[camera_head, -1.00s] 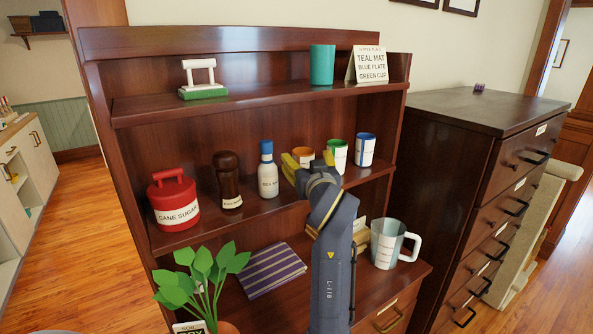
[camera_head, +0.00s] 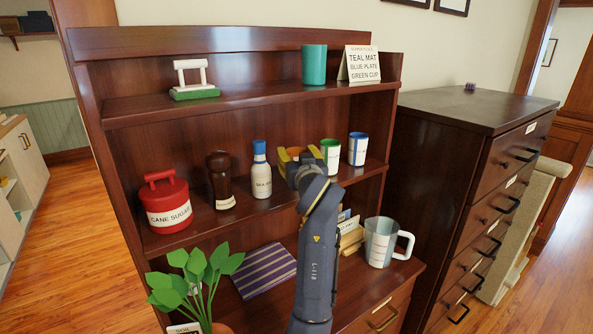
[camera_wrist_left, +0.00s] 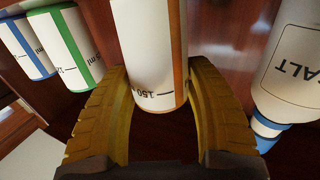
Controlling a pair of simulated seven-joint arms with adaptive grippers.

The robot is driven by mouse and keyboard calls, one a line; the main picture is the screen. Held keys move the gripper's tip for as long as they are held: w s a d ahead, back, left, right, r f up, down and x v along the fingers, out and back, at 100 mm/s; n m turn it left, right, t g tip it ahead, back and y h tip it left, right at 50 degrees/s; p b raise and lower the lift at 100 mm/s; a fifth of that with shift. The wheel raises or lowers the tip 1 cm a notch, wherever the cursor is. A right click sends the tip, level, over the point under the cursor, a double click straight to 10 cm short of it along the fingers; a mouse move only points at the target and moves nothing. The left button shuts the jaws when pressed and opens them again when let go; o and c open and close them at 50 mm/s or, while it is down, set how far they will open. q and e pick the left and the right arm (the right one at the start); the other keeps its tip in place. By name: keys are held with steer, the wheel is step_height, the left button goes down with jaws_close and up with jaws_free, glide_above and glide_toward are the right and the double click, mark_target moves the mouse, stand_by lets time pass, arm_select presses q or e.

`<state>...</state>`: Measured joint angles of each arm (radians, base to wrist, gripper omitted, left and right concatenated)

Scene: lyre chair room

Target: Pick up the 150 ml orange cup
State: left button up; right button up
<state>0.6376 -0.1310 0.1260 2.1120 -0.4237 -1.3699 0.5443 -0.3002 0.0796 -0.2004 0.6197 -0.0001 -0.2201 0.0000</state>
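The orange cup (camera_wrist_left: 152,60) is white with an orange stripe and a 150 mark. It stands on the middle shelf, between the fingers of my left gripper (camera_wrist_left: 160,82) in the left wrist view, which shows it upside down. In the head view this gripper (camera_head: 299,156) reaches in at the cup and hides most of it. Its yellow fingers look open, one on each side of the cup and close to it; firm contact cannot be made out. My right gripper is not in view.
A green-striped cup (camera_head: 330,157) and a blue-striped cup (camera_head: 357,150) stand close on the right. On the left are a sea salt bottle (camera_head: 261,177), a brown mill (camera_head: 221,182) and a red sugar canister (camera_head: 166,205). The upper shelf (camera_head: 250,98) lies above.

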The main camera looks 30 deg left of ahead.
arm_select(q)
steer(key=c, duration=0.7)
steer(key=shift+r, duration=0.1)
